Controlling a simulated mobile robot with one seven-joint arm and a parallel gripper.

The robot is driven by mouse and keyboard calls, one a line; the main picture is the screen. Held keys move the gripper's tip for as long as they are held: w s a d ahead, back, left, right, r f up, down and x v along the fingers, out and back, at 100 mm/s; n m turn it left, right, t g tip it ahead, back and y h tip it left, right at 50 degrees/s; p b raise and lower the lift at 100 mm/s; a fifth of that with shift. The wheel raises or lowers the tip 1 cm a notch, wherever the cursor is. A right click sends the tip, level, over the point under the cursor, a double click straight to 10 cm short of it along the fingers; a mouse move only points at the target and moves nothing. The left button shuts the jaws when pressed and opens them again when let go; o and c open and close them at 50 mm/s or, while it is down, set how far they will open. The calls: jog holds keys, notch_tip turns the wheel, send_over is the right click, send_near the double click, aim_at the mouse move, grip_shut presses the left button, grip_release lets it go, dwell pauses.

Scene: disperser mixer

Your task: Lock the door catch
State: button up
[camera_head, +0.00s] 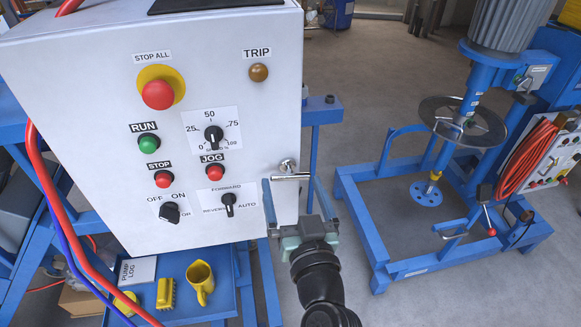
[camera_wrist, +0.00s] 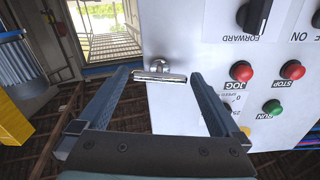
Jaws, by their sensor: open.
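The door catch (camera_head: 290,177) is a small silver T-shaped handle on a round boss, at the right edge of the white control cabinet door (camera_head: 110,90). Its bar lies roughly level in the head view. In the wrist view the catch (camera_wrist: 160,77) shows between my two blue fingers, and the cabinet lettering is upside down. My gripper (camera_head: 291,187) is open, with one finger beyond each end of the bar. In the wrist view my gripper (camera_wrist: 158,75) has visible gaps to the bar on both sides. Whether the fingertips reach the bar's depth is unclear.
The mode switch (camera_head: 228,200) and JOG button (camera_head: 215,171) sit left of the catch. A blue shelf (camera_head: 215,300) below holds a yellow mug (camera_head: 200,281). The blue mixer stand (camera_head: 400,240) is at right, with open floor between. Red hoses (camera_head: 60,200) hang at left.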

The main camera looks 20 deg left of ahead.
aim_at(290, 172)
jog(key=shift+p+x, duration=0.35)
jog(key=shift+x, duration=1.15)
jog(key=c, duration=1)
